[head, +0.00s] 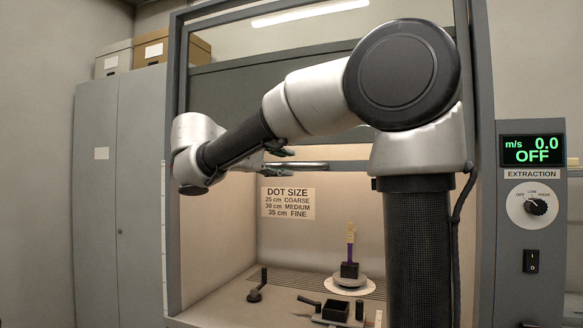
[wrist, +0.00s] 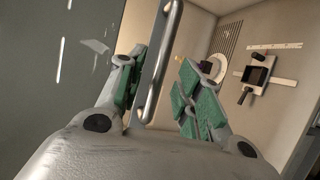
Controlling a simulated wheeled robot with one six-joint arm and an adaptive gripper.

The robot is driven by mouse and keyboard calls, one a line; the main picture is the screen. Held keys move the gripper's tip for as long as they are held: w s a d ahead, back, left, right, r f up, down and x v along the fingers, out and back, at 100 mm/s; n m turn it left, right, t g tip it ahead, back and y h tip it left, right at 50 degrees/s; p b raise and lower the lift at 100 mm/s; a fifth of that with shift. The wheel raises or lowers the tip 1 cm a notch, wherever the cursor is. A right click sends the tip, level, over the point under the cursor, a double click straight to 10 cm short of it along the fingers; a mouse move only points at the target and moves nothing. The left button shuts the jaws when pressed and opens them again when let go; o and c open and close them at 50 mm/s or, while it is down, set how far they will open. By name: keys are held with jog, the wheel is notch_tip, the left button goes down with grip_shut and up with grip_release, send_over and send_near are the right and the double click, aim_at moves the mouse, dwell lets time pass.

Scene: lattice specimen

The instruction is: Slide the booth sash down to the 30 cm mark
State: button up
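The booth sash (head: 225,95) is a grey panel across the upper part of the booth front, with the opening below it. Its metal bar handle (head: 312,165) runs along the lower edge, partly hidden by my arm. In the wrist view the handle (wrist: 162,55) passes between the green-padded fingers of my gripper (wrist: 162,95), nearer the left finger. A gap shows on the right side, so the gripper is open around the bar. In the head view my gripper (head: 277,160) is at the handle's left part. A pale strip (head: 164,215) runs down the left post; its marks are unreadable.
A sign (head: 288,203) inside lists 25 cm coarse, 30 cm medium, 35 cm fine. A turntable (head: 350,284) with a purple-and-tan piece, a black tray (head: 336,310) and a small crank (head: 257,290) stand on the booth floor. The extraction panel (head: 532,150) reads 0.0, OFF.

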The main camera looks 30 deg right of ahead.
aim_at(290, 165)
jog(key=x, duration=0.4)
jog(key=shift+d+f, duration=0.1)
grip_shut()
